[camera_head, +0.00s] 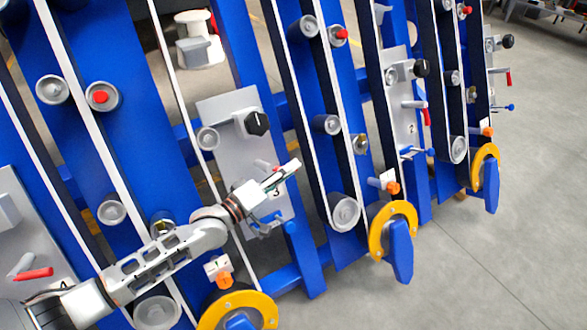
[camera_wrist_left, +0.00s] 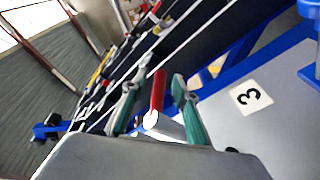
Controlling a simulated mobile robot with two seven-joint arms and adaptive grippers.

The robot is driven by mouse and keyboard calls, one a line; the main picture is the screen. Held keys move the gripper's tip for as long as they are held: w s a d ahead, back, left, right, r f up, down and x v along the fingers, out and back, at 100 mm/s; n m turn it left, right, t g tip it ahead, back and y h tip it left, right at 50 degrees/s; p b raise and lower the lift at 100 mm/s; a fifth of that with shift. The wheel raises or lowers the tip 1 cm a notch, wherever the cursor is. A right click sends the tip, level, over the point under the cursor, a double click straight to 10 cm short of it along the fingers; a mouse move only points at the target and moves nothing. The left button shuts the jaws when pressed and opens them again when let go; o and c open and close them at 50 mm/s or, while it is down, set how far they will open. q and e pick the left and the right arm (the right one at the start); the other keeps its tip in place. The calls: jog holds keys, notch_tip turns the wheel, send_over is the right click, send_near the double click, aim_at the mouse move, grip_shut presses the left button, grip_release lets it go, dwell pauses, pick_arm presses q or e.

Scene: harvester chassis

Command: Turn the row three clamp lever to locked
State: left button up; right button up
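In the left wrist view the clamp lever's red handle (camera_wrist_left: 157,90) stands between the two green fingers of my left gripper (camera_wrist_left: 160,82). Gaps show on both sides of the handle, so the gripper looks open around it. In the head view my left gripper (camera_head: 288,170) is at the plate, beside the "3" label, and hides most of the lever. My right gripper is not in view.
A black knob (camera_head: 257,123) sits above the gripper and a blue T-handle (camera_head: 289,227) below it. Yellow-rimmed wheels (camera_head: 393,230) stand lower down. The row two plate (camera_head: 405,125) has its own red lever (camera_head: 426,114). Clear grey floor (camera_head: 500,260) lies at the right.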

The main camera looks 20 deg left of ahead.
pick_arm(q)
jog(key=shift+x, duration=0.8)
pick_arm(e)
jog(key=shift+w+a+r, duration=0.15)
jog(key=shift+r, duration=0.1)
pick_arm(q)
grip_shut()
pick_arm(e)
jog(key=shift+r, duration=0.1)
